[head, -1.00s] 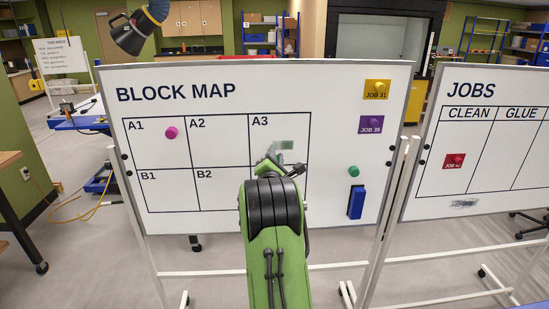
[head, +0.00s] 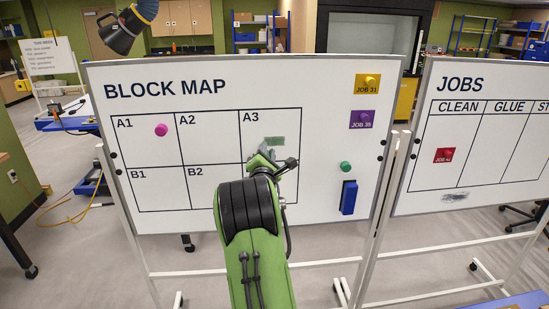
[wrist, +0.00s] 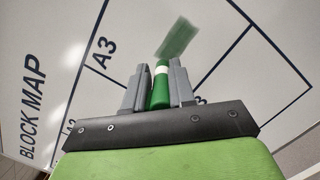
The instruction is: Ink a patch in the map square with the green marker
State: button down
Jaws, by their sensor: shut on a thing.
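The map grid headed BLOCK MAP is drawn on a whiteboard (head: 320,110). Its square A3 (head: 252,137) holds a dull green ink patch (head: 274,141), which also shows as a slanted smear in the wrist view (wrist: 178,38). My gripper (wrist: 158,76) is shut on the green marker (wrist: 160,90), which has a white band and points at the board just beside the patch. I cannot tell whether its tip touches the board. In the head view my gripper (head: 265,157) is in front of the lower part of A3, and my arm hides the square below A3.
A pink magnet (head: 161,130) sits in A1. A yellow card (head: 367,84), a purple card (head: 362,119), a green magnet (head: 345,167) and a blue eraser (head: 349,197) are at the board's right. A JOBS board (head: 480,190) stands beside it.

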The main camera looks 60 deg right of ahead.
jog(key=shift+w, duration=0.1)
jog(key=shift+a, duration=0.15)
jog(key=shift+s+a+f+b, duration=0.1)
jog(key=shift+s+a+b, duration=0.2)
jog(key=shift+b, duration=0.1)
jog(key=shift+s+d+r+b+v, duration=0.15)
jog(key=shift+b+v, duration=0.2)
jog(key=shift+v, duration=0.45)
jog(key=shift+s+r+b+v, duration=0.15)
jog(key=shift+b+v, duration=0.25)
jog(key=shift+v, duration=0.4)
jog(key=shift+s+d+b+v, duration=0.15)
jog(key=shift+b+v, duration=0.2)
jog(key=shift+v, duration=0.45)
jog(key=shift+a, duration=0.15)
jog(key=b+v, duration=0.1)
jog(key=v, duration=0.1)
jog(key=shift+s+a+r, duration=0.2)
jog(key=shift+s, duration=0.2)
